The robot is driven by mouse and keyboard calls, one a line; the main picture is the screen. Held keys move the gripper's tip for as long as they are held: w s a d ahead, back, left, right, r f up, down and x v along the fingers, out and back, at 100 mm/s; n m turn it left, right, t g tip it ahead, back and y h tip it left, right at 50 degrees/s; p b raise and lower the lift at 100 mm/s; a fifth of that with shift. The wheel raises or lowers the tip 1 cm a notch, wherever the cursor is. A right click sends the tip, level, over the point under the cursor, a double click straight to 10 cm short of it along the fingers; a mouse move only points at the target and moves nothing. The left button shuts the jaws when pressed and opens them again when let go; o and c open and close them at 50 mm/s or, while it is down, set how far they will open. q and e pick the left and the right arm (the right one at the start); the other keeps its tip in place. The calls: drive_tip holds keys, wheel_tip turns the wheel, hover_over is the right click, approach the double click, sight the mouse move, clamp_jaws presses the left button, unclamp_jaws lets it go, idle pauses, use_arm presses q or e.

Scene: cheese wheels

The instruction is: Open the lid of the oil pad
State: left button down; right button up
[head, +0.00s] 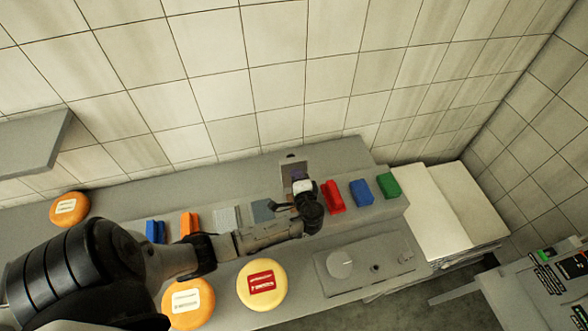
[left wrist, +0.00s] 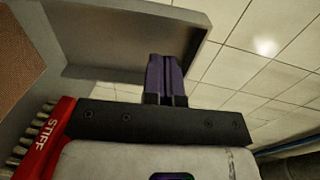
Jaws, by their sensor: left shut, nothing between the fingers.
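The oil pad appears to be the grey case (head: 291,161) on the grey ledge, where a grey panel stands up behind my left gripper. In the left wrist view a grey, rimmed, lid-like panel (left wrist: 120,38) fills the upper left, with a brown textured surface (left wrist: 18,48) at the left edge. My left gripper (head: 297,176) is at this panel. Its purple fingers (left wrist: 165,72) are shut together and empty, and overlap the panel's lower edge in the picture. I cannot tell whether they touch it. The arm hides the case's lower part. My right gripper is not in view.
A red brush (head: 333,196) marked STIFF stands close beside the gripper. Blue (head: 361,192) and green (head: 388,185) brushes stand farther right. An orange cheese wheel (head: 188,302) and a yellow one (head: 262,285) lie in front. The tiled wall (head: 215,88) rises behind.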

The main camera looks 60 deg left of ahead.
use_arm(q)
drive_tip(key=b+v, duration=0.2)
drive_tip(key=v, duration=0.9)
drive_tip(key=shift+d+b, duration=0.35)
